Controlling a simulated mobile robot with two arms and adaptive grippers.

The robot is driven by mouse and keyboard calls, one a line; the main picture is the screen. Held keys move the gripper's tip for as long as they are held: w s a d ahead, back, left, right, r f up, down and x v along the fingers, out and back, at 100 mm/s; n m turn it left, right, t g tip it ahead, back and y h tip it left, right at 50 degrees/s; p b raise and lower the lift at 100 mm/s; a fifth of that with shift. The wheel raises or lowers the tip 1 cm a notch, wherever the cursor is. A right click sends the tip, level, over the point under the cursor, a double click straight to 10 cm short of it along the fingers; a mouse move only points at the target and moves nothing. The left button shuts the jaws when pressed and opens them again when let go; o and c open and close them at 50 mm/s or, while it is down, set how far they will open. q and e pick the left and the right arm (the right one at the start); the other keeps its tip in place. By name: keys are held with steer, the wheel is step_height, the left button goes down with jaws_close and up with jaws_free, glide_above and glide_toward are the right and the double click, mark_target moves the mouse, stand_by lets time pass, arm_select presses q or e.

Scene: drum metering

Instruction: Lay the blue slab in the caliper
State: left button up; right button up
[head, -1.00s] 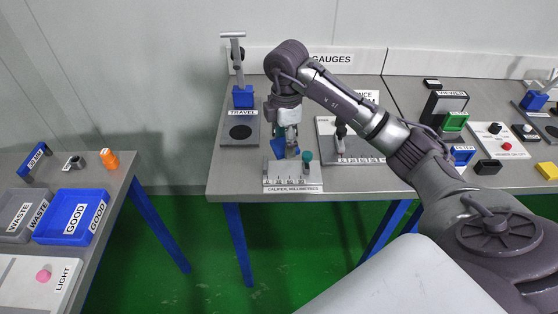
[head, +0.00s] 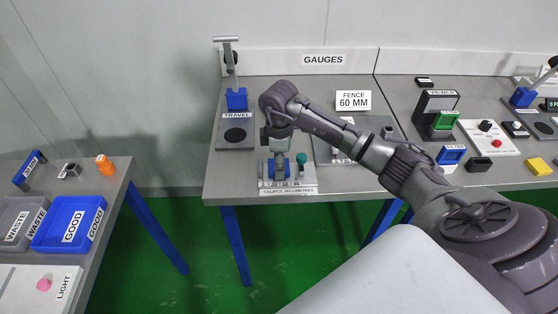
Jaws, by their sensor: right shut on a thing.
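The caliper (head: 309,184) is a grey gauge with a row of marks and a teal knob (head: 301,158), at the front edge of the gauge table. My right gripper (head: 279,155) points down over its left part. It is shut on the blue slab (head: 280,166), which shows only partly below the fingers, at the caliper. I cannot tell whether the slab touches the caliper's bed. My left gripper is not in view.
The travel gauge (head: 220,133) with its blue-based post stands behind left. The fence plate (head: 325,152) lies close on the right, partly behind my right arm. Blue GOOD tray (head: 50,235) and grey WASTE tray (head: 10,240) sit on the left table, across a gap.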

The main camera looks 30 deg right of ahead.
steer(key=shift+f, duration=0.2)
steer(key=o, duration=1.3)
steer(key=shift+r, duration=0.2)
step_height(320, 180, up, 12)
steer(key=shift+b, duration=0.95)
